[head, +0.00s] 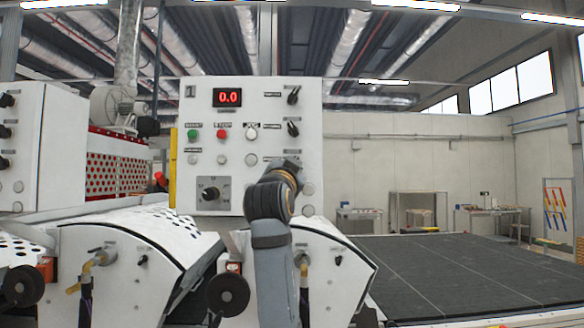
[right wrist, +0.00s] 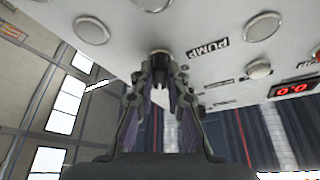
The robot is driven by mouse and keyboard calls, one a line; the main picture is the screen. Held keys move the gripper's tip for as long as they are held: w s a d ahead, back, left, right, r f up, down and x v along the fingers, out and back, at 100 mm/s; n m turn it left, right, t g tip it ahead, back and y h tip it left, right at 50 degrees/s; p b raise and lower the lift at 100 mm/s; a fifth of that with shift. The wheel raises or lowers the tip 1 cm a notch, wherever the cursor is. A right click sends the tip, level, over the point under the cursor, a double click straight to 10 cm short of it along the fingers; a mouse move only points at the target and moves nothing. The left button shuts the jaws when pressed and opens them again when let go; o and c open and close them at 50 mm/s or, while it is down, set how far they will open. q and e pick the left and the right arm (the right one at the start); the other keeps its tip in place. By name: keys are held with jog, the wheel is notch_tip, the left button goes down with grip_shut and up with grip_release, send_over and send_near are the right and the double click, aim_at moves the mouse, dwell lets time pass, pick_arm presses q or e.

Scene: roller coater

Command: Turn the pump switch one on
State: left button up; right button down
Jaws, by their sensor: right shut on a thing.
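The pump switch (right wrist: 160,56) is a dark knob on the white panel, beside a label reading PUMP (right wrist: 208,48) in the right wrist view. My right gripper (right wrist: 161,74) has its two fingers closed on this knob from either side. In the head view my right arm rises in front of the panel, and its wrist hides the gripper and the pump switch. The knob's exact angle is hard to tell. My left gripper is in neither view.
The white control panel (head: 247,178) carries a red 0.0 display (head: 227,97), two black selector knobs (head: 293,96) (head: 293,129), several buttons and a lower dial (head: 210,193). White perforated covers (head: 140,232) stand below. A dark conveyor bed (head: 455,270) extends right.

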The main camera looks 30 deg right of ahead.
jog(key=c, duration=1.3)
grip_release()
jog(key=shift+c, duration=0.2)
jog(key=v, duration=1.2)
jog(key=shift+d, duration=0.1)
